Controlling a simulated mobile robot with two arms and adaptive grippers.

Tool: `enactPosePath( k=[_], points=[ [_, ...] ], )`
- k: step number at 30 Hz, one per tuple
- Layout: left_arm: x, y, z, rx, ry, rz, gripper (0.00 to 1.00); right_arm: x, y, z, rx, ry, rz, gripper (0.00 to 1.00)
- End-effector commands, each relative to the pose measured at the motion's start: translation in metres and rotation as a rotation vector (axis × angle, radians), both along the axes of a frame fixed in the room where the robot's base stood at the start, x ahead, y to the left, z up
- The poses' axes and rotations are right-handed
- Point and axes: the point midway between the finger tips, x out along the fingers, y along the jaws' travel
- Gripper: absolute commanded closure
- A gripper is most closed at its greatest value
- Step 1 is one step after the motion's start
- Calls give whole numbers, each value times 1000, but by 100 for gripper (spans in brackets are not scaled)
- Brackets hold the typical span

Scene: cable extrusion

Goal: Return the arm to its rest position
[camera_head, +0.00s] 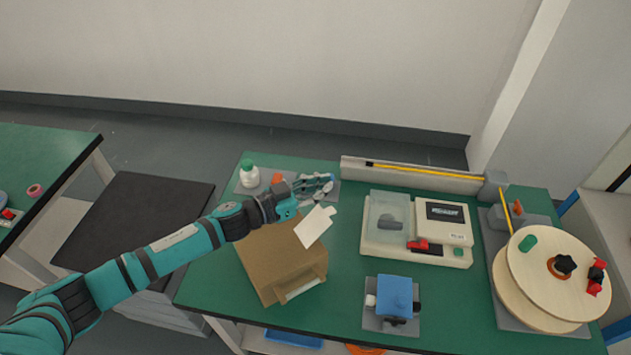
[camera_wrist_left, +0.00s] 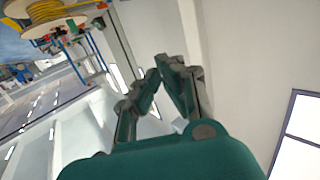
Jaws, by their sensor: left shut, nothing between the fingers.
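My left arm reaches in from the lower left of the head view, and my left gripper (camera_head: 318,184) is above the back left part of the green table (camera_head: 345,225). The gripper is shut and empty. In the left wrist view its two fingers (camera_wrist_left: 160,75) come together at the tips with nothing between them. A wall and a window lie behind them there. My right gripper does not show in either view.
A cardboard box (camera_head: 285,262) with a white card (camera_head: 314,226) stands below the gripper. A beige machine (camera_head: 417,228), a blue device (camera_head: 393,296) and a large spool (camera_head: 555,268) stand to the right. A black-topped stand (camera_head: 135,220) is left.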

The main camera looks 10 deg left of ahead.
Motion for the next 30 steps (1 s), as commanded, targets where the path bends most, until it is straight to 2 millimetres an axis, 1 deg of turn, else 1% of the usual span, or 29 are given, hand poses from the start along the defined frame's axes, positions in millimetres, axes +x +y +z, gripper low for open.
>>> enactPosePath(
  k=[3, 6, 11, 14, 17, 18, 20, 23, 26, 27, 30],
  points=[
    [-6, 8, 12, 1, -1, -1, 100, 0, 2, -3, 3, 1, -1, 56],
    [-10, 11, 17, 0, -1, -2, 100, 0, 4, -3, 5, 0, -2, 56],
    [-11, 12, 20, -1, 1, -1, 100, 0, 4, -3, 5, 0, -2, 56],
    [-13, 8, 19, -8, 2, 21, 100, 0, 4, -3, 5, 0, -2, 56],
    [-21, -3, 17, -17, 11, 105, 100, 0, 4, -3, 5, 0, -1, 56],
    [-25, -5, 16, -16, 24, 162, 100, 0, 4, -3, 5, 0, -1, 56],
    [-35, -4, 11, -3, 60, 265, 100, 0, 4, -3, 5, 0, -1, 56],
    [-60, 14, -5, 65, 180, 450, 100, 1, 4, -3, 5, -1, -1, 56],
    [-100, 45, -31, 180, 353, 594, 100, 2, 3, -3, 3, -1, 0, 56],
    [-119, 58, -41, 229, 424, 630, 100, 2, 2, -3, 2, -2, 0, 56],
    [-162, 82, -61, 335, 572, 678, 100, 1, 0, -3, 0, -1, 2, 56]
  ],
)
